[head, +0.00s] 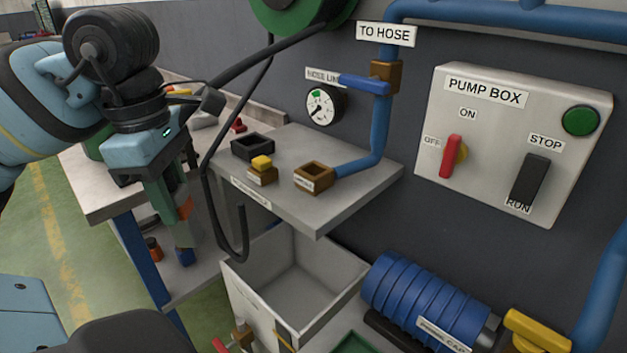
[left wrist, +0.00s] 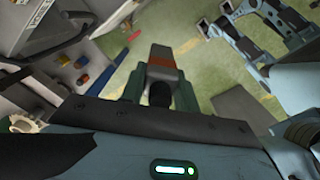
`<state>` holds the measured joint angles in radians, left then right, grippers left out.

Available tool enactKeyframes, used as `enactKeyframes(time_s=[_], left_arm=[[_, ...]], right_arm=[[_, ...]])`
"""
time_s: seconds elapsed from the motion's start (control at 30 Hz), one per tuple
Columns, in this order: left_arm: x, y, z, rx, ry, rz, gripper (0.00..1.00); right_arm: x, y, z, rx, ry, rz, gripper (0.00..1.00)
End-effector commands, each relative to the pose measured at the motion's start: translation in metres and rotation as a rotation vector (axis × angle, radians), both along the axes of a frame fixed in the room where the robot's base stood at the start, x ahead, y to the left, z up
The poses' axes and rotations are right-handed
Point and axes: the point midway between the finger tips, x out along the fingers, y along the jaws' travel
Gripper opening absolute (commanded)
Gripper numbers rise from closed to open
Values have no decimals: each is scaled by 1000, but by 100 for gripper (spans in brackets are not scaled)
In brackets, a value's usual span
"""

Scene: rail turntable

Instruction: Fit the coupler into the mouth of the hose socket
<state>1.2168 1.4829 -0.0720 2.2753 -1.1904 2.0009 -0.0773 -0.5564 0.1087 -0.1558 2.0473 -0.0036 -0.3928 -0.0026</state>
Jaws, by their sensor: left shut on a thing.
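My left gripper (head: 181,207) hangs at the left of the head view, pointing down, in front of a workbench. It is shut on a grey piece with an orange-red band, which I take for the coupler (head: 184,234); its lower end points down. The coupler also shows between the fingers in the left wrist view (left wrist: 163,59). The hose socket appears to be the brown square block (head: 315,177) with an open dark mouth facing up. It sits on the grey wall shelf and joins a blue pipe. The gripper is left of it and lower, well apart. My right gripper is not in view.
A black hose (head: 205,165) hangs in a loop between gripper and shelf (head: 325,213). A black square holder (head: 252,146) and a yellow-topped block (head: 262,170) stand left of the socket. A pale open bin (head: 290,272) is below. The pump box (head: 512,140) is right.

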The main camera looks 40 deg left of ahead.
Motion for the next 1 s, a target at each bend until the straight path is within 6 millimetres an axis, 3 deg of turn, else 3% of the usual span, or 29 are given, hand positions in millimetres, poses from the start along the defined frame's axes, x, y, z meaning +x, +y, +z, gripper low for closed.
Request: enactKeyframes(time_s=[0.53,1.0], left_arm=[[-3,2,9,5,3,69,2],[-14,5,43,0,-10,293,2]], right_arm=[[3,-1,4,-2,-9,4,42],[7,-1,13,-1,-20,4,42]])
